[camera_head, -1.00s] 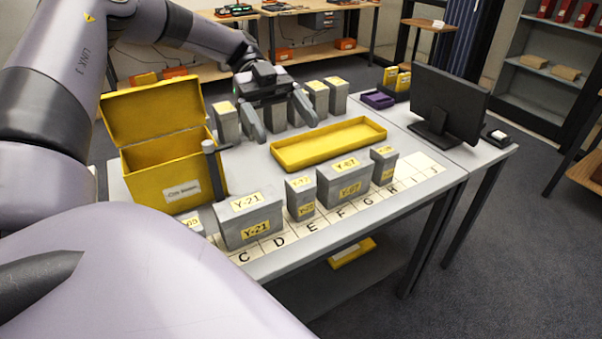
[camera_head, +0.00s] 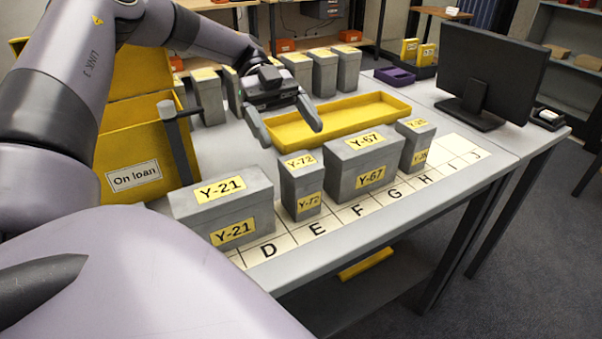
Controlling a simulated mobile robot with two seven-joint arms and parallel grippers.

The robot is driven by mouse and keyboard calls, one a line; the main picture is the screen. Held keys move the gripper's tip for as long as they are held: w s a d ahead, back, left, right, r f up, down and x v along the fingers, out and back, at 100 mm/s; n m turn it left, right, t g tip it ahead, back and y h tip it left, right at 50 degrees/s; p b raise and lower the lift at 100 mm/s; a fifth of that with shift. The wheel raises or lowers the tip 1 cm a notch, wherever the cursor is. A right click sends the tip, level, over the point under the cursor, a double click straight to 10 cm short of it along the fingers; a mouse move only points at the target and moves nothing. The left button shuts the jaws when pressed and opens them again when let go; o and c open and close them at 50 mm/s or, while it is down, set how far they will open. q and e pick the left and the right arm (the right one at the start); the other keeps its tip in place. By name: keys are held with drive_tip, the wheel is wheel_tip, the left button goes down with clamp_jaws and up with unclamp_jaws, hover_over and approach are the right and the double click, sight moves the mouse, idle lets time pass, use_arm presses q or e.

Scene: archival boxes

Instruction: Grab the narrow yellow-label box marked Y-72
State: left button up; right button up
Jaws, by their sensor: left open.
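The narrow grey box marked Y-72 (camera_head: 301,184) stands upright on the table, with a yellow label on its top and another on its front. It stands between the wider Y-21 box (camera_head: 221,210) on its left and the wider Y-67 box (camera_head: 362,168) on its right. My left gripper (camera_head: 291,136) is open and empty, its fingers pointing down. It appears behind and above the Y-72 box, near the yellow tray's left end, apart from the box. My right gripper is not in view.
A narrow box (camera_head: 416,146) stands right of Y-67. A lettered strip (camera_head: 330,222) runs along the table's front. The yellow tray (camera_head: 345,123) lies behind. A yellow "On loan" box (camera_head: 140,160) stands left, a monitor (camera_head: 489,75) right. Several grey boxes line the back.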

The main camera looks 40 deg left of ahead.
sight(309, 183)
use_arm(q)
drive_tip(key=shift+s+d+f+b, duration=0.35)
drive_tip(key=shift+d+f+b, duration=0.1)
drive_tip(key=shift+d+f, duration=0.6)
drive_tip(key=shift+s+d+f+b, duration=0.3)
drive_tip(key=shift+d+f+b, duration=0.1)
drive_tip(key=shift+d+f, duration=0.7)
drive_tip(key=shift+s+d+f+b, duration=0.35)
drive_tip(key=shift+d+f+b, duration=0.1)
drive_tip(key=shift+d+f, duration=0.6)
drive_tip(key=shift+a, duration=0.1)
drive_tip(key=c, duration=1.2)
